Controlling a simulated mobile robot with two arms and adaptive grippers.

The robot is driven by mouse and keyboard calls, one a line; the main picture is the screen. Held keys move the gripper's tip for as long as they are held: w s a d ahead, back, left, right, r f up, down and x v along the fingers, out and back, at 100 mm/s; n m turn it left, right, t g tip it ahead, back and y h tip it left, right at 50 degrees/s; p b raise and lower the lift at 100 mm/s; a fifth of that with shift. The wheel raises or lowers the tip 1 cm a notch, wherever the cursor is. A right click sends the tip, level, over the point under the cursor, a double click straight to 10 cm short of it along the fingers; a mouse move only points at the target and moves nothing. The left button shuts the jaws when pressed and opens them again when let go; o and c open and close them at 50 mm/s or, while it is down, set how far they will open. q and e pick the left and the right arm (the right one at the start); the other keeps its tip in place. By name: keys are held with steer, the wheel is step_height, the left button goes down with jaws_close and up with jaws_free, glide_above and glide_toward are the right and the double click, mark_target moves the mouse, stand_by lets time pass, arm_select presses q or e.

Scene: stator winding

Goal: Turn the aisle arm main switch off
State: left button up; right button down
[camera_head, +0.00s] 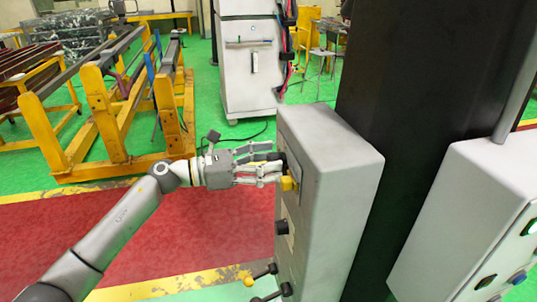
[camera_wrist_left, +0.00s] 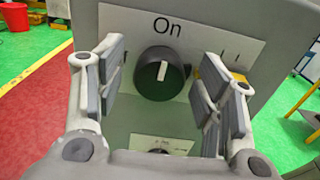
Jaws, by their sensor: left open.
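The main switch is a round black rotary knob (camera_wrist_left: 161,74) with a white pointer bar, in the left wrist view. It sits on a white label marked "On" (camera_wrist_left: 204,33). The pointer bar stands nearly upright, toward the word "On". My left gripper (camera_wrist_left: 162,90) is open, with one finger pair on each side of the knob and no clear contact. In the head view my left gripper (camera_head: 270,170) is at the left face of the grey switch box (camera_head: 335,190), and its fingers hide most of the knob. My right gripper is not in view.
A yellow part (camera_head: 288,184) sits beside the fingers on the box. A lower black knob (camera_head: 282,227) and levers (camera_head: 265,270) stick out below. A second grey panel with buttons (camera_head: 470,220) stands right of a dark column (camera_head: 405,110). The red floor strip (camera_head: 190,235) at left is clear.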

arm_select(q)
steer(key=shift+d, duration=0.2)
steer(key=c, duration=1)
